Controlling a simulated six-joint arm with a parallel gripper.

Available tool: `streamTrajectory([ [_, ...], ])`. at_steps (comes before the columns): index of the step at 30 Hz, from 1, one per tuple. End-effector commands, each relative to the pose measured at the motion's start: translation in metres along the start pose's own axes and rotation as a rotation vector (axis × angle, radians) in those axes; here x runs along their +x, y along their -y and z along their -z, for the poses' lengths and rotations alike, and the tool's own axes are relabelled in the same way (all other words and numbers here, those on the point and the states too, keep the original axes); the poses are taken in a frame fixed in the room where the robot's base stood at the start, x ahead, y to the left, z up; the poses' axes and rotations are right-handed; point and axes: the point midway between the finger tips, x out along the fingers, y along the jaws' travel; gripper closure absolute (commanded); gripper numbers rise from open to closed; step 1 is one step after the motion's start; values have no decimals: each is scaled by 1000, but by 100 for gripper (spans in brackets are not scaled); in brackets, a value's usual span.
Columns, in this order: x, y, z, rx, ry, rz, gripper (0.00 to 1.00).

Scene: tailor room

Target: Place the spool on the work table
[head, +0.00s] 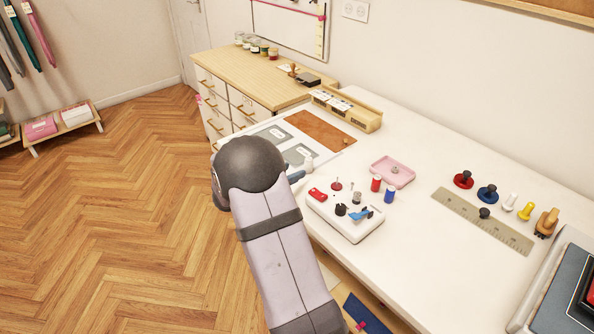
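The white work table (430,256) runs along the wall on the right. Two small spool-like cylinders, a red one (376,184) and a blue one (389,196), stand upright at the back right edge of a white tray (346,229). I cannot tell which spool the task means. My arm comes up from the bottom of the picture, and its dark rounded joint hides the area left of the tray. A small pale grey part (297,174) shows just right of that joint and may belong to my gripper. Its fingers cannot be made out.
The tray holds several small red, black and blue items. A pink dish (393,171) stands behind it. A ruler (484,221), knobbed pieces and a dark-screened device (562,292) are at right. A brown mat (321,131) lies left. The table's front middle is clear.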

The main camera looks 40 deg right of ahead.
Motion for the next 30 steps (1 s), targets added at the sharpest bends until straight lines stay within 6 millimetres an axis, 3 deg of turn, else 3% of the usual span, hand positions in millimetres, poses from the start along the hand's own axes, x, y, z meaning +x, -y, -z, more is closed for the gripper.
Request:
streamTrajectory([
  [13,-12,2,0,-2,3,13,63],
  [16,-19,14,-1,-7,20,71,63],
  [19,-35,38,-4,-20,59,193,63],
  [23,-81,79,-20,-78,165,432,63],
  [25,-118,96,-37,-138,250,574,63],
  [28,-179,99,-70,-262,397,752,63],
  [30,-220,85,-97,-372,509,844,63],
])
